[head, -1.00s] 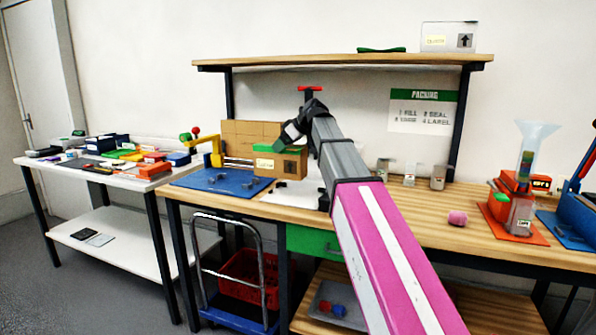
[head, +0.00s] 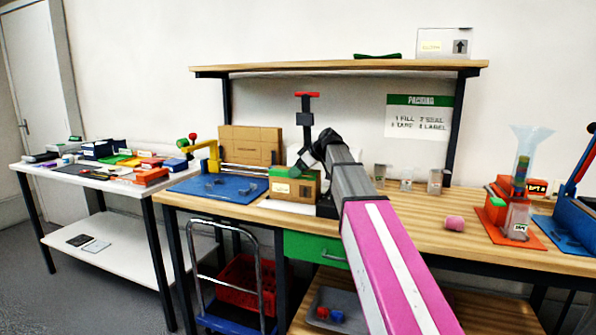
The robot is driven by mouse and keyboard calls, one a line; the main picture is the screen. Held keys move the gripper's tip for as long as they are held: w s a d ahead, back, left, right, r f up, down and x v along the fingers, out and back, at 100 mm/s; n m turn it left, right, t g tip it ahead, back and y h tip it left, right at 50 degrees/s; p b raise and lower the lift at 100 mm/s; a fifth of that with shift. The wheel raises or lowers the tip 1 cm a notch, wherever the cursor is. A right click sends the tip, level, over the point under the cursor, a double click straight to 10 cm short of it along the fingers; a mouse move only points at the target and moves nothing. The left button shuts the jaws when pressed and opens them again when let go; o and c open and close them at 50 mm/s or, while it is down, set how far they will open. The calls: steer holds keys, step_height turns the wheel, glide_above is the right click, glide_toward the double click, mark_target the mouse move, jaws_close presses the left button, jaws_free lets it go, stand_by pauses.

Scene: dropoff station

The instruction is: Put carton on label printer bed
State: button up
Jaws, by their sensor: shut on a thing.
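The carton (head: 281,188) is a brown box with a green top and a pale label on its front. It is at the label printer bed (head: 282,205), a white plate on the wooden bench; whether its underside touches the plate is hard to tell. The label printer's dark post with a red handle (head: 307,95) rises behind the carton. My gripper (head: 301,168) is shut on the carton from above and behind its right side. My arm hides part of the printer.
A blue mat (head: 215,189) with a yellow-armed device lies left of the bed. Flat brown cardboard (head: 250,145) stands behind. A shelf (head: 340,66) spans above.

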steer(key=o, duration=1.2)
steer(key=shift+f, duration=0.1)
steer(key=shift+c, duration=0.2)
steer(key=v, duration=1.2)
